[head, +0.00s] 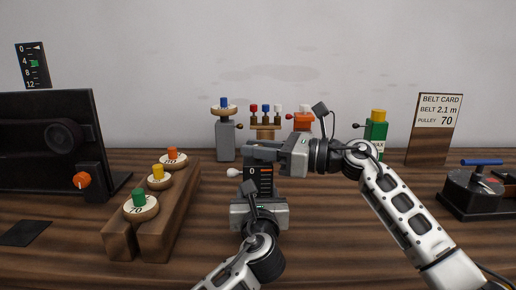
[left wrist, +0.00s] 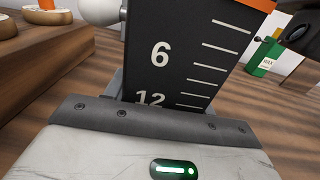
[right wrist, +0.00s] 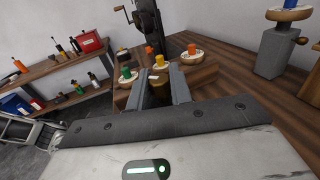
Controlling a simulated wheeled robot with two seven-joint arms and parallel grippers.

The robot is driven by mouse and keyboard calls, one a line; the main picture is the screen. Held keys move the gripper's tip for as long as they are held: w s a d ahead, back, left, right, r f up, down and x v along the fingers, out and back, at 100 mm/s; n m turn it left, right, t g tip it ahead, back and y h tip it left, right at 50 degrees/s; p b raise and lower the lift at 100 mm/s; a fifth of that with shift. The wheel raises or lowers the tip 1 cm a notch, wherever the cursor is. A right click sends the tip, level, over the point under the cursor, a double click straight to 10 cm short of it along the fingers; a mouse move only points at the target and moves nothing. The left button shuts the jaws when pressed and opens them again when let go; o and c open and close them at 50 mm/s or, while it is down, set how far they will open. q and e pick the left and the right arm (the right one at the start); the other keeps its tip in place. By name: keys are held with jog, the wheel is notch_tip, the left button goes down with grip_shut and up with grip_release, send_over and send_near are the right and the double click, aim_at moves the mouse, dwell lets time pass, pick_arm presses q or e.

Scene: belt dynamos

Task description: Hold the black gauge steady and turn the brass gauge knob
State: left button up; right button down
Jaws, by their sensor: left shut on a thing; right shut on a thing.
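The black gauge (head: 262,181) stands upright above the table in the middle, with a white scale and a "0" near its top. It fills much of the left wrist view (left wrist: 170,55), where 6, 12 and an orange strip show. A white ball on a short stem (head: 233,172) sticks out on its left. My left gripper (head: 259,203) is shut on its lower part. My right gripper (head: 262,151) reaches in from the right and is shut at the gauge's top.
A wooden stand (head: 152,222) with several coloured knobs is at the left, before a dark panel (head: 50,130). A belt card (head: 434,128) and a black device with a blue handle (head: 480,190) are at the right.

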jog(key=n+g, duration=0.2)
jog(key=g, duration=0.1)
jog(key=n+g, duration=0.2)
jog(key=g, duration=0.1)
jog(key=shift+f+y, duration=0.2)
jog(key=shift+y, duration=0.2)
jog(key=shift+n+g, duration=0.3)
jog(key=shift+g, duration=0.3)
jog(key=shift+a, duration=0.1)
jog(key=c, duration=1.3)
grip_release()
jog(key=shift+r, duration=0.1)
jog(key=shift+d, duration=0.2)
jog(key=d, duration=0.7)
jog(key=shift+w, duration=0.35)
jog(key=shift+d, duration=0.1)
